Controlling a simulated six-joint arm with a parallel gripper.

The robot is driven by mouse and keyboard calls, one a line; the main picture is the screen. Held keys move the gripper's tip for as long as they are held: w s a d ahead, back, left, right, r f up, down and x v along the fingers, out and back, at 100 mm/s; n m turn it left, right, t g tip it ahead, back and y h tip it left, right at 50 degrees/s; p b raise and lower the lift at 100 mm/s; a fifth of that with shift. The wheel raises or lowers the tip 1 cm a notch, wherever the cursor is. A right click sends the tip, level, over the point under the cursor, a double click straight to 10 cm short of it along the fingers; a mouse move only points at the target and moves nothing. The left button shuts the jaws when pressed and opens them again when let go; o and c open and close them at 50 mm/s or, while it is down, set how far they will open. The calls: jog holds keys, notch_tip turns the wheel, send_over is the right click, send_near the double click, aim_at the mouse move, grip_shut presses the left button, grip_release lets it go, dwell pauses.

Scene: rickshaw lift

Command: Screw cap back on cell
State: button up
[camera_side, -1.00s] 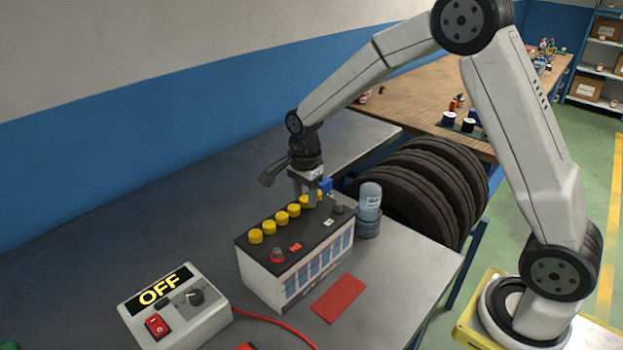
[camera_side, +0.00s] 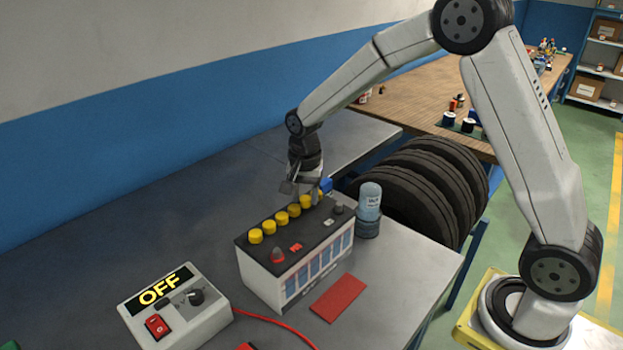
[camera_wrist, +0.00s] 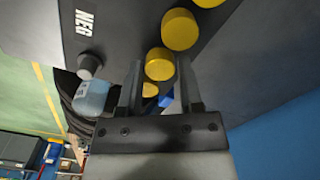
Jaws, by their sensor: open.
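The black-topped battery (camera_side: 262,258) stands on the grey bench with a row of several yellow cell caps, among them the nearest cap (camera_side: 255,236). My gripper (camera_side: 312,194) is over the far end of the row, pointing down. In the wrist view my open gripper (camera_wrist: 160,78) has one finger on each side of a yellow cap (camera_wrist: 159,65). I cannot tell whether the fingers touch it. Another yellow cap (camera_wrist: 150,90) shows behind it, partly hidden by a finger. In the side view, my gripper partly hides the far caps.
A grey terminal post (camera_wrist: 89,66) and a blue bottle (camera_side: 370,203) are close to the battery's far end. A blue part (camera_side: 326,185) is beside my gripper. A red terminal (camera_side: 277,255) is on top.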

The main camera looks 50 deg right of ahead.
grip_shut()
jog(key=m, duration=0.6)
jog(key=shift+m, duration=0.4)
jog(key=m, duration=0.6)
dwell(0.5)
grip_release()
